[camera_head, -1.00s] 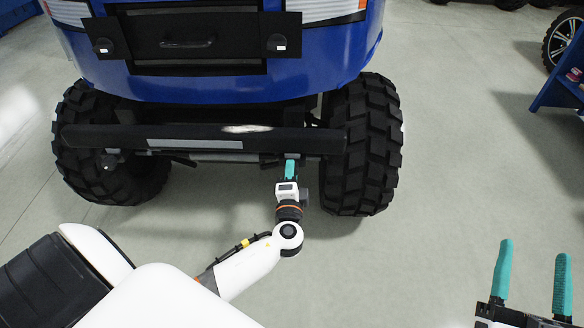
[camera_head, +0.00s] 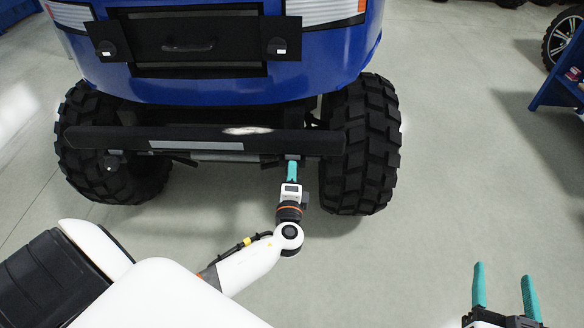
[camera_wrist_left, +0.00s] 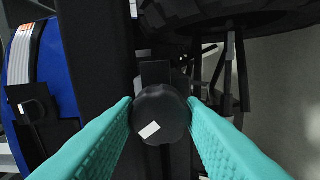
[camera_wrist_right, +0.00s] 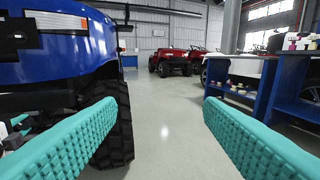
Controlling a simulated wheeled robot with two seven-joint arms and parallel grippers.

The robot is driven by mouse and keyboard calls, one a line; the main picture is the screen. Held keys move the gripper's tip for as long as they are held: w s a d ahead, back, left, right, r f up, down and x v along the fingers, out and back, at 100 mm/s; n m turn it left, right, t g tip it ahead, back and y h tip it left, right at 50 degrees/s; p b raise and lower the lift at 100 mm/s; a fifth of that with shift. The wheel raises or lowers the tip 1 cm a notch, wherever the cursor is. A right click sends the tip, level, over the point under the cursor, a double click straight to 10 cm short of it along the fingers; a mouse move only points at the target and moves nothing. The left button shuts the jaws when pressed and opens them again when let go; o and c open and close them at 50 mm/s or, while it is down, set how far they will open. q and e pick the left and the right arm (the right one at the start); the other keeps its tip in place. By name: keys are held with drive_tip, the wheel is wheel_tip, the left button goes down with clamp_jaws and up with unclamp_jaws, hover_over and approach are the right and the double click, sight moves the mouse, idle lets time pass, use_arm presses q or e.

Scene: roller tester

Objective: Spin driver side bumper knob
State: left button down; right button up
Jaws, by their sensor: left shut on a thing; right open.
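The bumper knob (camera_wrist_left: 160,108) is round and black with a white patch on its face. It fills the middle of the left wrist view. My left gripper (camera_head: 292,164) reaches under the front bumper (camera_head: 200,138), near the wheel on the right of the picture. Its teal fingers are shut on the knob, one on each side, as the left wrist view shows (camera_wrist_left: 160,110). In the head view the bumper hides the knob. My right gripper (camera_head: 504,273) is open and empty at the lower right, away from the vehicle.
The blue vehicle (camera_head: 220,88) has big black tyres, one (camera_head: 362,145) close beside my left gripper. A blue shelf (camera_head: 560,85) stands far right. The floor between tyre and shelf is clear.

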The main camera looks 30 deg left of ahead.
use_arm(q)
drive_tip(key=shift+f+m+p, duration=0.1)
drive_tip(key=shift+m+p, duration=1.5)
drive_tip(key=shift+m, duration=1)
use_arm(e)
drive_tip(key=s+d+f+g+h, duration=0.2)
drive_tip(key=s+d+f+g, duration=0.1)
drive_tip(key=s+f+g, duration=0.4)
drive_tip(key=shift+s+d+f+m+g+h, duration=0.15)
drive_tip(key=shift+d+f+m+g+h, duration=0.15)
drive_tip(key=shift+f+g, duration=1.1)
drive_tip(key=shift+f+t, duration=0.3)
drive_tip(key=shift+t, duration=0.1)
